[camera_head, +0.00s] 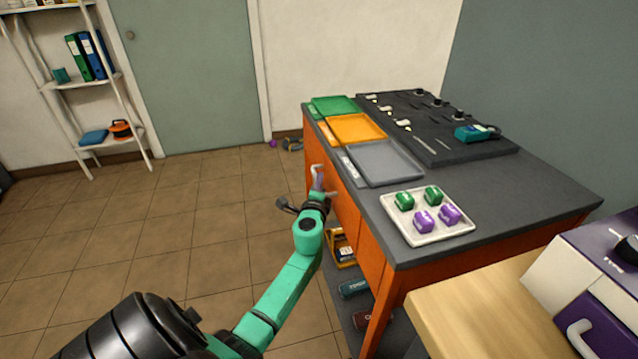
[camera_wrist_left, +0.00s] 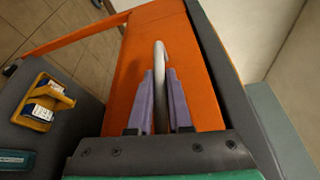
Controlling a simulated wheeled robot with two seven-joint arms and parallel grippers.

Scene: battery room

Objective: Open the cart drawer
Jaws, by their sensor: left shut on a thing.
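The orange cart (camera_head: 375,253) with a dark grey top stands right of centre in the head view. Its orange drawer front (camera_wrist_left: 205,75) fills the middle of the left wrist view. A pale bar handle (camera_wrist_left: 160,52) stands out from this front. My left gripper (camera_head: 318,180) is at the cart's left side, its purple fingers (camera_wrist_left: 160,88) on either side of the handle and shut on it. I see no clear gap around the drawer front, and the arm hides part of it. My right gripper is out of view.
Green (camera_head: 335,105), orange (camera_head: 357,128) and grey (camera_head: 415,167) trays lie on the cart top, with a white tray (camera_head: 468,230) of green and purple pieces. A lower shelf (camera_wrist_left: 70,100) holds an orange-yellow crate (camera_wrist_left: 62,97). The floor (camera_head: 190,215) left of the cart is clear.

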